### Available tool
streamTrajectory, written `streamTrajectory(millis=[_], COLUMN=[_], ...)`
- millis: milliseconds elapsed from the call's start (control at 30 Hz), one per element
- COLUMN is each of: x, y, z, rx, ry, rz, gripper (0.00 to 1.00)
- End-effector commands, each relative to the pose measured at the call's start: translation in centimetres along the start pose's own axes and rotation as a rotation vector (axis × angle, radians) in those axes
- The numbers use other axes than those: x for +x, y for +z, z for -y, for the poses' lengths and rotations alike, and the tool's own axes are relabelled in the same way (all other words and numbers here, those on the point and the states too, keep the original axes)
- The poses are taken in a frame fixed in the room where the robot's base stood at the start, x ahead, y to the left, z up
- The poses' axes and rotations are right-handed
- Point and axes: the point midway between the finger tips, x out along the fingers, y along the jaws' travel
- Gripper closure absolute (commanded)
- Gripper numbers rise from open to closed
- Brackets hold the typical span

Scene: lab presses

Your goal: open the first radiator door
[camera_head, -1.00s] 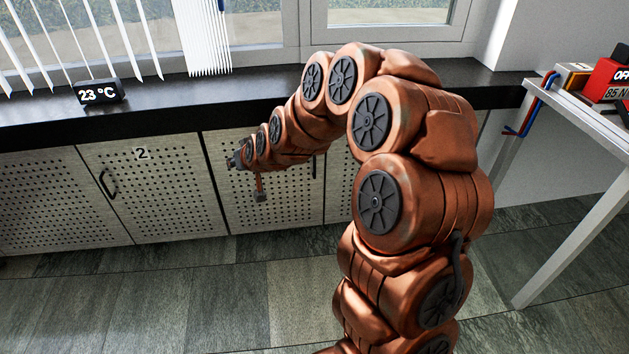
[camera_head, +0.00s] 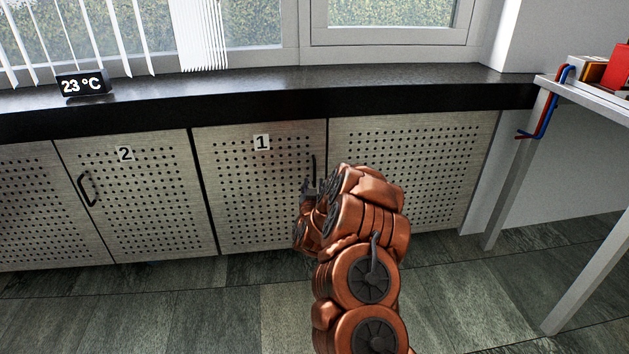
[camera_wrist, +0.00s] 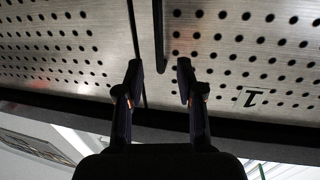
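The first radiator door (camera_head: 250,190), a perforated grey panel labelled 1, is shut under the dark sill. Its black vertical handle (camera_head: 313,167) is near the door's right edge. My gripper (camera_head: 308,188) is at the handle's lower part, partly hidden by my arm. In the wrist view, my gripper (camera_wrist: 159,66) is open, with one finger on each side of the handle's end (camera_wrist: 159,38) in the picture. I cannot tell whether the handle is in depth between the fingers; no contact shows. The door's label appears upside down at right.
Door 2 (camera_head: 135,190), with its own handle (camera_head: 87,190), is shut at the left. A plain perforated panel (camera_head: 420,165) is at the right. The dark sill (camera_head: 250,98) overhangs the doors. A white-legged table (camera_head: 590,270) stands at far right. The floor in front is clear.

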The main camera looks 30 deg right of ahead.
Motion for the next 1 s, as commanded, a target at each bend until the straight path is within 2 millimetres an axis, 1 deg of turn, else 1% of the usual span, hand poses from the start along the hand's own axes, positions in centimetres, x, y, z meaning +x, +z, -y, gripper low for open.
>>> streamTrajectory(millis=[167,700,1000], x=[1.0,6.3,7.6], y=[0.1,0.0,0.1], z=[-0.1,-0.1,-0.1], rx=[-0.001,0.0,0.0], ry=[0.002,0.002,0.001], rz=[-0.003,-0.004,0.001], gripper=[0.63,0.63,0.63])
